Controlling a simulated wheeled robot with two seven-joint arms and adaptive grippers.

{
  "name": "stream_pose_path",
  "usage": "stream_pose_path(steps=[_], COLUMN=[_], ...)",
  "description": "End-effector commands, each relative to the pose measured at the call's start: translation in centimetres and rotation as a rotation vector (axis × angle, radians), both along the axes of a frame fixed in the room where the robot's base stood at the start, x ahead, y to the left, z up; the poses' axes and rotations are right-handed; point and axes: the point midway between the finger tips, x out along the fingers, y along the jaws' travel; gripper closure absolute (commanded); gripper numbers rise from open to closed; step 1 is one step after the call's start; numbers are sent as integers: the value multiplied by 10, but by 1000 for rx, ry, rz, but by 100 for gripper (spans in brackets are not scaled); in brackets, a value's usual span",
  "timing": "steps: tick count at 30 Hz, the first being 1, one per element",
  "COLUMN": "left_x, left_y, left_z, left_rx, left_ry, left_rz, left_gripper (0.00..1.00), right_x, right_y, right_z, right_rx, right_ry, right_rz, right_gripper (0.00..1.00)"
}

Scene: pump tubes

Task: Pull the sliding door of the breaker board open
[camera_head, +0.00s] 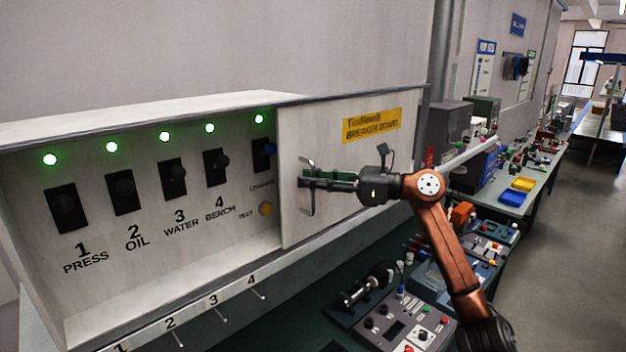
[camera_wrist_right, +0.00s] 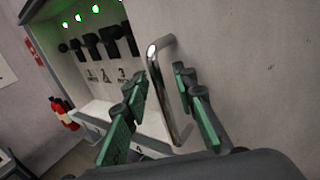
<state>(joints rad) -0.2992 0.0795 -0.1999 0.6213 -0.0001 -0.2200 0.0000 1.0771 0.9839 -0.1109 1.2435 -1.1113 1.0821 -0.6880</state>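The breaker board's white sliding door (camera_head: 345,215) stands to the right, with the row of breakers uncovered. It carries a yellow label (camera_head: 372,125) and a metal bar handle (camera_head: 307,205) near its left edge. The handle is also in the right wrist view (camera_wrist_right: 160,85). My right gripper (camera_head: 308,181) is at the handle, coming from the right. In the wrist view its green-padded fingers are apart, one on each side of the handle, with gaps showing. My left gripper is not in view.
The open cabinet holds black breakers (camera_head: 122,192) under green lamps and a yellow test button (camera_head: 265,209). Small hooks numbered 1 to 4 line the rail (camera_head: 190,311) below. A bench with devices (camera_head: 410,322) lies under the door. A fire extinguisher (camera_wrist_right: 64,113) shows in the wrist view.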

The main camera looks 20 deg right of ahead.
Motion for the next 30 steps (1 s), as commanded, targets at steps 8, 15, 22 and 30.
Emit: stream_pose_path(steps=[8, 15, 22, 30], left_x=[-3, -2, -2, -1], left_y=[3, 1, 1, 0], left_z=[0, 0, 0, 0], left_rx=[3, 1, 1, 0], left_ry=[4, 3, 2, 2], left_rz=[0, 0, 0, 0], left_gripper=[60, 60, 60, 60], right_x=[-6, -31, -55, -66], right_y=[-10, -49, -84, -101], right_z=[0, -1, -1, 0], right_rx=[0, -2, -2, 1], right_ry=[0, 1, 1, 1], right_rz=[-3, -5, -2, -1], right_gripper=[74, 74, 74, 74])
